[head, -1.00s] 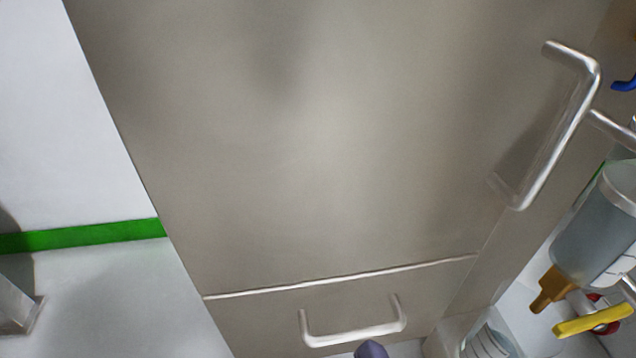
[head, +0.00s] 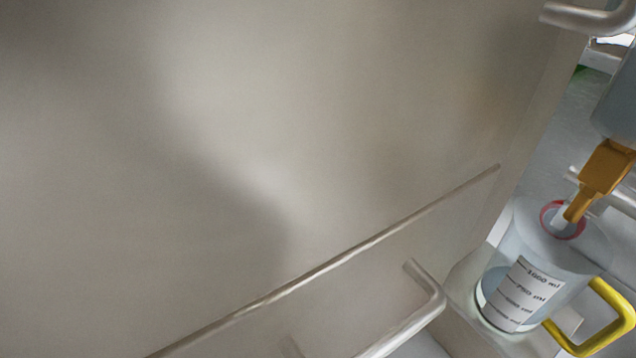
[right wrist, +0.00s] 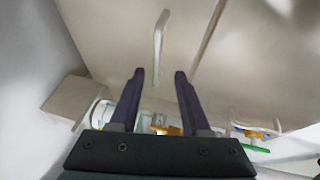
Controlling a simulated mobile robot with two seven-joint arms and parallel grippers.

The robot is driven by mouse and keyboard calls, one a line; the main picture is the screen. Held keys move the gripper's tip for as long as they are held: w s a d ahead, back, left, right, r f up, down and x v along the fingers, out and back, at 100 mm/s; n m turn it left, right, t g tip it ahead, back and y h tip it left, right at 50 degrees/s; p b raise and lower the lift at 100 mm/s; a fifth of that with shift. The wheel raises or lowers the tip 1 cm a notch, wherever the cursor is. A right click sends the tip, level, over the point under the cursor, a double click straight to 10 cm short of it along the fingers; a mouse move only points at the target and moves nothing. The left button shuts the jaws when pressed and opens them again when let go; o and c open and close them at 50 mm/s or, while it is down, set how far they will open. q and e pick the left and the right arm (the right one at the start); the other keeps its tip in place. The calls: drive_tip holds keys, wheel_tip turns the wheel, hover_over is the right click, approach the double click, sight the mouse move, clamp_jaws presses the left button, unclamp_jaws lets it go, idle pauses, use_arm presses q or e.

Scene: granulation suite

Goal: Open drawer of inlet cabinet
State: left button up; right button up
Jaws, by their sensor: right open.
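The cabinet's brushed-metal door (head: 330,110) fills most of the head view. Below a slanting seam is the drawer front (head: 465,232), with a bar handle (head: 425,312) partly cut off by the bottom edge. In the right wrist view the drawer handle (right wrist: 159,42) is a pale upright bar. My right gripper (right wrist: 158,74) is open, its two dark purple fingers pointing at the handle. The handle's lower end appears between the fingertips; I cannot tell how deep it sits, and nothing is gripped. The drawer looks closed. My left gripper is not in view.
The door handle (head: 588,18) is at the upper right. Right of the cabinet stands a clear graduated jug (head: 525,285) with a yellow handle (head: 605,320), under an orange spout (head: 603,168). A pale block (right wrist: 75,97) shows at left in the right wrist view.

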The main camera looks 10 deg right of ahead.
sight(394, 347)
drive_tip(key=shift+w+d+f+b, duration=0.4)
drive_tip(key=shift+w+d+b, duration=0.05)
drive_tip(key=shift+w+b, duration=0.15)
drive_tip(key=shift+w+d+f+b, duration=0.35)
drive_tip(key=shift+w+d+b, duration=0.1)
drive_tip(key=shift+w+b, duration=0.15)
drive_tip(key=w, duration=0.1)
drive_tip(key=w+b, duration=0.1)
drive_tip(key=w, duration=0.3)
drive_tip(key=shift+a+f+b, duration=0.25)
drive_tip(key=shift+a+b, duration=0.05)
drive_tip(key=shift+w, duration=0.3)
drive_tip(key=shift+w+d, duration=0.1)
drive_tip(key=shift+s+d, duration=0.1)
drive_tip(key=shift+s, duration=0.1)
drive_tip(key=shift+w, duration=0.15)
drive_tip(key=c, duration=0.5)
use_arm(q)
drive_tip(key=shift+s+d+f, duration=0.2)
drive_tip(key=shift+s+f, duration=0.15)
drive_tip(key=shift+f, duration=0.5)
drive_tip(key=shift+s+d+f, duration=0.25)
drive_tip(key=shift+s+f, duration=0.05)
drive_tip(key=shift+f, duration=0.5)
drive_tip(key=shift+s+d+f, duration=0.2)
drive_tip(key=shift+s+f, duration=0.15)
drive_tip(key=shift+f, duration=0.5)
use_arm(e)
clamp_jaws()
